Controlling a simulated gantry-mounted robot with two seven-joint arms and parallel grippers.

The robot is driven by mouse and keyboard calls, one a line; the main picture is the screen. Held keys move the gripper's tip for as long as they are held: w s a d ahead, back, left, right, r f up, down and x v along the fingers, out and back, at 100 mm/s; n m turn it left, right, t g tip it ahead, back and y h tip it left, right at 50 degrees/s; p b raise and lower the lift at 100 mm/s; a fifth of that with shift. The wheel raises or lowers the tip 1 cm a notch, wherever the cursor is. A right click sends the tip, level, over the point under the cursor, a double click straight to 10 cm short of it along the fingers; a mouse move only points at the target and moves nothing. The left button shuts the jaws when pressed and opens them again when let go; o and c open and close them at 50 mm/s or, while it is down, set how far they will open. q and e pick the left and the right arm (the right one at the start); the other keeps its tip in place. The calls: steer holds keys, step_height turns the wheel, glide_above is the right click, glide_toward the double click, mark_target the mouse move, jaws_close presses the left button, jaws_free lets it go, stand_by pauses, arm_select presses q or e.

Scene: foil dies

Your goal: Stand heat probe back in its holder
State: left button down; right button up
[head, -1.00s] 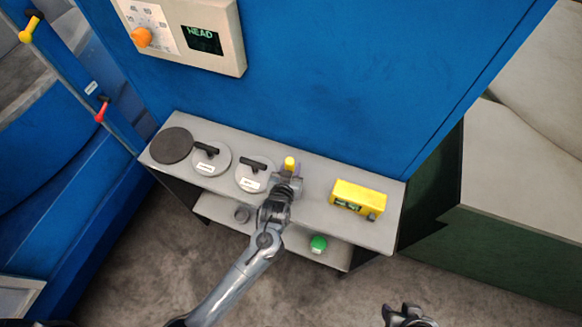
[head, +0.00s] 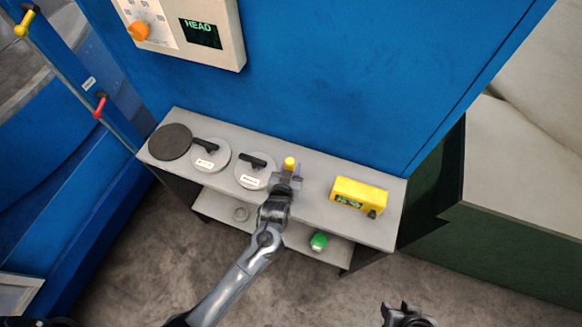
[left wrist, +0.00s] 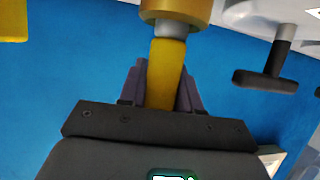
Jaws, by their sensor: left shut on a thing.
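The heat probe's yellow handle (left wrist: 165,75) stands between the dark fingers of my left gripper (left wrist: 162,85) in the left wrist view. A grey collar and a brass-coloured cylinder (left wrist: 177,12) show beyond the handle. In the head view my left gripper (head: 289,176) is shut on the probe above the grey bench top, and a yellow end (head: 289,163) shows just past the fingers. I cannot pick out the holder for certain or tell whether the probe touches it. My right gripper (head: 408,313) is at the bottom edge of the head view, away from the bench; its jaw opening is unclear.
The grey bench (head: 320,210) carries a dark disc (head: 171,142), two pale discs with black handles (head: 210,155) and a yellow instrument box (head: 358,194). A green-topped item (head: 318,241) sits on the lower shelf. A blue cabinet (head: 330,80) rises behind.

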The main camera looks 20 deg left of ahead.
arm_select(q)
steer(key=shift+f, duration=0.1)
steer(key=c, duration=0.7)
jaws_free()
steer(key=shift+s, duration=0.15)
steer(key=v, duration=1)
steer(key=shift+s+d, duration=0.1)
steer(key=shift+s, duration=0.15)
